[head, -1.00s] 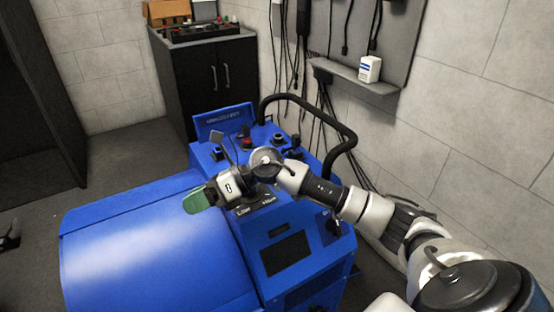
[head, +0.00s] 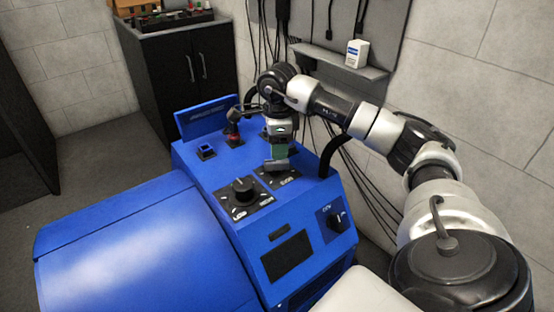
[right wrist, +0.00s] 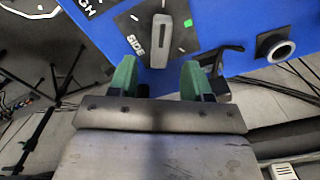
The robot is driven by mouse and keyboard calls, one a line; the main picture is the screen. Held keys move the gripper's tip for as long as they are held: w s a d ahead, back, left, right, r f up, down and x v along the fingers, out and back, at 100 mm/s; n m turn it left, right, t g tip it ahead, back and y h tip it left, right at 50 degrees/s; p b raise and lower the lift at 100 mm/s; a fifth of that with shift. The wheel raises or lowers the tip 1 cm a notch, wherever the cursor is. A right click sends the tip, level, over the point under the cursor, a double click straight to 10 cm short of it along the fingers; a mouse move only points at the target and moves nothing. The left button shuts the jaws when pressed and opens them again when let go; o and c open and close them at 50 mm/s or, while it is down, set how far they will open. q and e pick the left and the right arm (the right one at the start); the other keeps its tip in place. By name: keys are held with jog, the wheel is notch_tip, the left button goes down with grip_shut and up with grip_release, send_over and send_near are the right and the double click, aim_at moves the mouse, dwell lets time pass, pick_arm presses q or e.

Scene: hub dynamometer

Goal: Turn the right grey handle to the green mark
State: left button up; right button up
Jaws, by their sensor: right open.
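The grey handle (right wrist: 160,40) shows in the right wrist view as a long bar on a dark plate marked "SIDE". A small green mark (right wrist: 188,22) sits on the plate to the right of the bar, and the bar does not point at it. In the head view the grey handle (head: 277,165) is on top of the blue machine, partly covered by my gripper. My right gripper (head: 278,151) points down close above it. In the wrist view its green fingers (right wrist: 160,78) are open, spread to either side of the handle's near end. Contact cannot be told. My left gripper is not in view.
A black knob (head: 243,188) on a dark plate stands left of the handle on the blue machine (head: 150,240). A red-based lever (head: 232,138) is behind it. Another black knob (head: 338,222) is on the front face. A black cabinet (head: 185,75) stands behind.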

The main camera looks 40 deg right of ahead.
aim_at(277, 164)
notch_tip(277, 164, down, 4)
jog(key=shift+f, duration=0.35)
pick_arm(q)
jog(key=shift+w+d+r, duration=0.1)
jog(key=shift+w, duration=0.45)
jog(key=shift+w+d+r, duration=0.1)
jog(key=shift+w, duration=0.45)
pick_arm(e)
jog(key=shift+c, duration=0.2)
grip_shut()
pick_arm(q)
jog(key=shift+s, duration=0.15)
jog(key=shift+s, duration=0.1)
